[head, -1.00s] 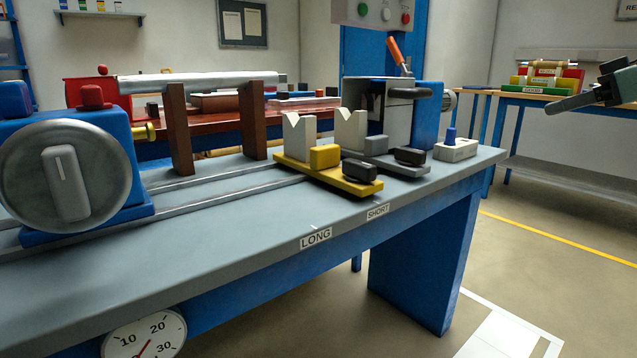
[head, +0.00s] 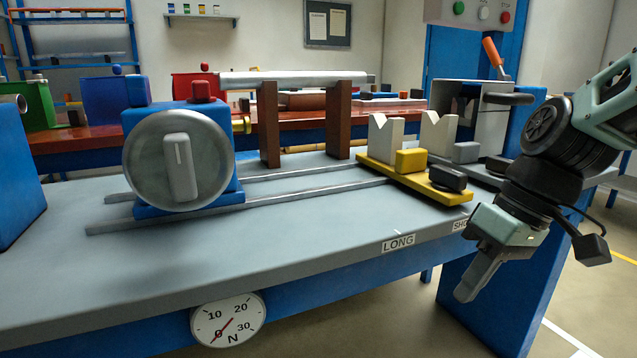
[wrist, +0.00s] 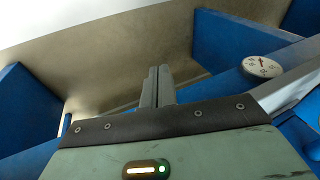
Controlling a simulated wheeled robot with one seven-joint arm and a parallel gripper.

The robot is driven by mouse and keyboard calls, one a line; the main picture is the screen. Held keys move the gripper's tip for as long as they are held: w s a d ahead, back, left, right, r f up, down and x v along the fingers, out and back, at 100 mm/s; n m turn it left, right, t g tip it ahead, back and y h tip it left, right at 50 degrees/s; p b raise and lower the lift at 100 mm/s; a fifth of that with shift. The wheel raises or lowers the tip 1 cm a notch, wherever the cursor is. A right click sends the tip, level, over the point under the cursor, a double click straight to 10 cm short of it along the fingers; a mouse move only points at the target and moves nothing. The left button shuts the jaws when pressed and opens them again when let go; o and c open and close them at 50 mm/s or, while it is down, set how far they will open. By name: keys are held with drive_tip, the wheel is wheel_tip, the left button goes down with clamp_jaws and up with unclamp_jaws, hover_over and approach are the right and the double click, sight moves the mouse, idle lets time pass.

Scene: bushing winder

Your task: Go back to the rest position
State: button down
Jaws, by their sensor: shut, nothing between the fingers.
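My gripper (head: 478,278) hangs at the right of the head view, in front of the bench's front edge near the LONG label (head: 398,243). Its fingers point down and to the left. In the wrist view the two fingers of my gripper (wrist: 157,72) lie side by side, closed, with nothing between them. My arm comes in from the right edge of the head view and bends down at the wrist.
The grey bench (head: 290,225) carries a blue headstock with a round plate (head: 180,160), a silver bar on two brown posts (head: 269,125) and a yellow V-block carriage (head: 420,180). A dial (head: 228,320) hangs below the bench edge. Floor shows at lower right.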

drive_tip(key=s+a+f+n+h, duration=0.2)
drive_tip(key=s+a+f, duration=0.2)
drive_tip(key=s, duration=0.2)
drive_tip(key=s+a+f+n+h, duration=0.1)
drive_tip(key=s+a+f+h, duration=0.2)
drive_tip(key=s, duration=0.4)
wheel_tip(320, 180, up, 36)
drive_tip(key=a+y+p, duration=0.1)
drive_tip(key=p, duration=3.5)
drive_tip(key=shift+w+r+p, duration=0.25)
drive_tip(key=shift+p, duration=0.15)
drive_tip(key=shift+a, duration=0.1)
